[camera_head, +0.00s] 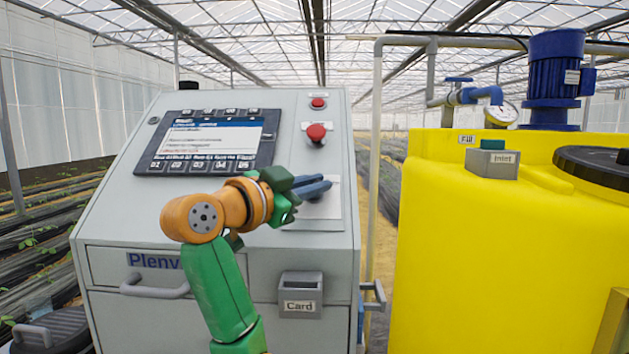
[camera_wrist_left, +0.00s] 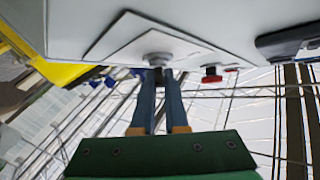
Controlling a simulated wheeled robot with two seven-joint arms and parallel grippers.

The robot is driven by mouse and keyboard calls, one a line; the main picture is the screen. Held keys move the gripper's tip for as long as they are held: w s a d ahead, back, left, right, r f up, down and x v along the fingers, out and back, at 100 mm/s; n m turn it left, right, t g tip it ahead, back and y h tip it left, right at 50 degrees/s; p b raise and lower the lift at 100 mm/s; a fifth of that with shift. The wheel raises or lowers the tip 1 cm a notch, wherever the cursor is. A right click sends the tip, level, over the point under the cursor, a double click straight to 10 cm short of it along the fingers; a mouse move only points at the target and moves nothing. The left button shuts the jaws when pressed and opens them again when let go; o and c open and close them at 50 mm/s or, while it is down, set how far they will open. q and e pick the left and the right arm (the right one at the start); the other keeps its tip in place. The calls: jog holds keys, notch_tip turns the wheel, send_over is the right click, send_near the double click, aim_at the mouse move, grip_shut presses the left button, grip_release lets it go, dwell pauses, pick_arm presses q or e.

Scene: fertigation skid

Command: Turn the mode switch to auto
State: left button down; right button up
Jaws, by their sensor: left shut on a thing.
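The mode switch (camera_wrist_left: 158,58) is a round grey knob on a pale square plate (camera_head: 335,204) on the sloped face of the grey control cabinet. In the head view my left gripper (camera_head: 322,184) reaches over this plate and hides the knob. In the left wrist view the two dark blue fingers (camera_wrist_left: 159,84) are close together, with their tips at the knob. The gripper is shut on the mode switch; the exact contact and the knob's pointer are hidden. My right gripper does not show.
A red button (camera_head: 316,133) and a smaller red one (camera_head: 318,103) sit above the plate. A dark screen panel (camera_head: 153,157) is to the left. A card holder (camera_head: 300,294) and a drawer handle (camera_head: 154,291) stick out below. A yellow tank (camera_head: 500,260) stands right.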

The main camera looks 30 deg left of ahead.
pick_arm(q)
jog(key=shift+f+m+h, duration=0.1)
jog(key=shift+m+h, duration=0.2)
jog(key=c, duration=0.9)
grip_release()
jog(key=shift+w, duration=0.1)
jog(key=shift+c, duration=0.2)
jog(key=s, duration=0.2)
jog(key=s+b, duration=0.1)
jog(key=s, duration=0.1)
jog(key=s+b, duration=0.1)
jog(key=s, duration=0.1)
jog(key=shift+s+a, duration=0.15)
jog(key=shift+a, duration=0.25)
jog(key=shift+s, duration=0.4)
